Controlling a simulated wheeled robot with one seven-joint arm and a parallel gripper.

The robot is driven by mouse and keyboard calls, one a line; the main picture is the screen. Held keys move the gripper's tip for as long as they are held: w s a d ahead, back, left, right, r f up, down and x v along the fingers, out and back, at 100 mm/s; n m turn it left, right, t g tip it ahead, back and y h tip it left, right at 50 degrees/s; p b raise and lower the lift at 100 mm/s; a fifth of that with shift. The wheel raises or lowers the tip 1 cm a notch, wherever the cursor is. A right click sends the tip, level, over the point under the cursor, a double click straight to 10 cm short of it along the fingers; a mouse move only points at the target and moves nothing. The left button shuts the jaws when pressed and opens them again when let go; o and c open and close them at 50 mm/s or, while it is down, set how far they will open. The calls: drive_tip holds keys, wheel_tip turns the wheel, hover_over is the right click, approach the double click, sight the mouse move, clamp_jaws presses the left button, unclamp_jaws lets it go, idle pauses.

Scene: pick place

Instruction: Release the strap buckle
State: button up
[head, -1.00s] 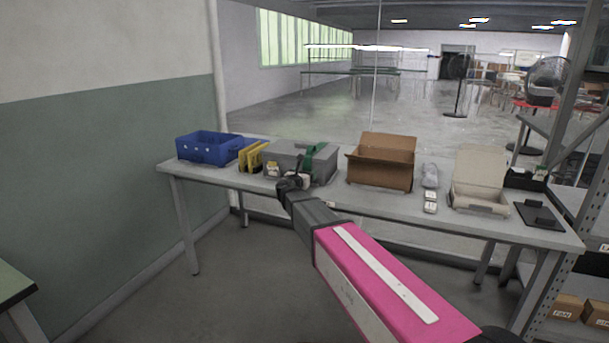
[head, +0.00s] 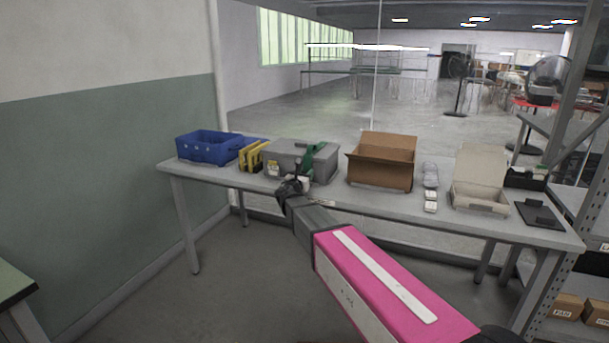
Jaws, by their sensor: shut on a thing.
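A grey case (head: 287,152) with a dark green strap (head: 315,153) over its right part stands on the table. The buckle is too small to make out; the strap's front end runs down behind my gripper. My gripper (head: 299,180) is at the front of the case, by the lower end of the strap. It appears closed at that spot, but its fingers and what lies between them are mostly hidden by my wrist.
On the table (head: 400,206), a blue crate (head: 208,148) and yellow pieces (head: 252,157) stand left of the case. An open cardboard box (head: 380,172), a clear bottle-like item (head: 430,174), an open beige box (head: 480,197) and a black flat item (head: 538,214) stand to the right.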

drive_tip(key=o, duration=0.9)
drive_tip(key=v, duration=1)
drive_tip(key=shift+s+a+f, duration=0.1)
drive_tip(key=shift+s, duration=0.3)
